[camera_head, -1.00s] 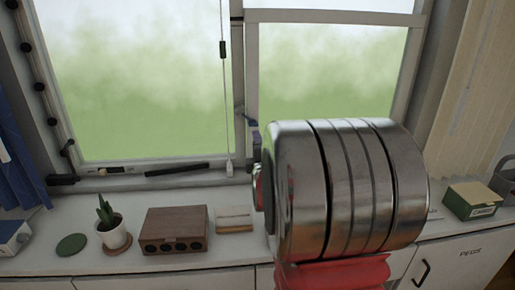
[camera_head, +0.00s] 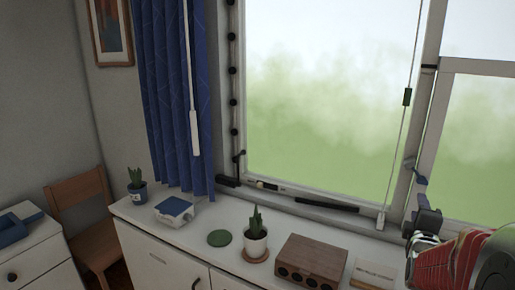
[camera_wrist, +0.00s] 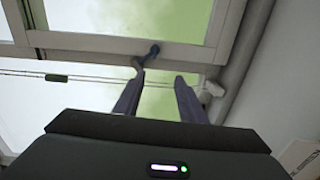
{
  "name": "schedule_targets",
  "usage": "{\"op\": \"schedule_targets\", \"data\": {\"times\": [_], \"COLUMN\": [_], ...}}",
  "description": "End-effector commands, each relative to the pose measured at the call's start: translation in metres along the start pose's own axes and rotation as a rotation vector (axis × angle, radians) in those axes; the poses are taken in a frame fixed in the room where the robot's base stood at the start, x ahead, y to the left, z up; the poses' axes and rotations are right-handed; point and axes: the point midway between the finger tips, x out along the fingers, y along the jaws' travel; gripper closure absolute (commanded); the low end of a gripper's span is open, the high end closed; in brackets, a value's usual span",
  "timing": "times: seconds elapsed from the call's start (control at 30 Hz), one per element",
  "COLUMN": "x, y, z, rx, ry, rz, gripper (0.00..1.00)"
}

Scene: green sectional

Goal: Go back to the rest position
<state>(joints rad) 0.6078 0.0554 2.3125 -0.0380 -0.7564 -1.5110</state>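My gripper (camera_wrist: 158,84) shows in the wrist view with its two dark fingers apart and nothing between them. The fingers point up toward the window frame. A small blue-tipped window handle (camera_wrist: 148,56) shows just beyond the left fingertip; I cannot tell whether they touch. In the head view my gripper (camera_head: 421,184) is at the right, in front of the window's middle post, above my red and silver arm. The arm is partly cut off by the lower right edge.
A white sideboard (camera_head: 185,236) runs below the window. A wooden chair (camera_head: 82,200) stands at left.

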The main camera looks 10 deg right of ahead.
Motion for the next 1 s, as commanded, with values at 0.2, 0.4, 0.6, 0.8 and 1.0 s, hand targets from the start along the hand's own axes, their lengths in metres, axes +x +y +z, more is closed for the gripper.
{"op": "schedule_targets", "data": {"times": [0.2,0.4,0.6,0.8,1.0], "x": [-0.028,-0.071,-0.125,-0.189,-0.258], "y": [-0.002,-0.012,-0.025,-0.039,-0.054], "z": [-0.048,-0.095,-0.131,-0.157,-0.171], "rx": [0.186,0.392,0.579,0.742,0.876], "ry": [0.058,0.083,0.067,0.009,-0.091], "rz": [-0.135,-0.315,-0.500,-0.685,-0.862], "gripper": [0.63,0.63,0.63,0.63,0.63]}}
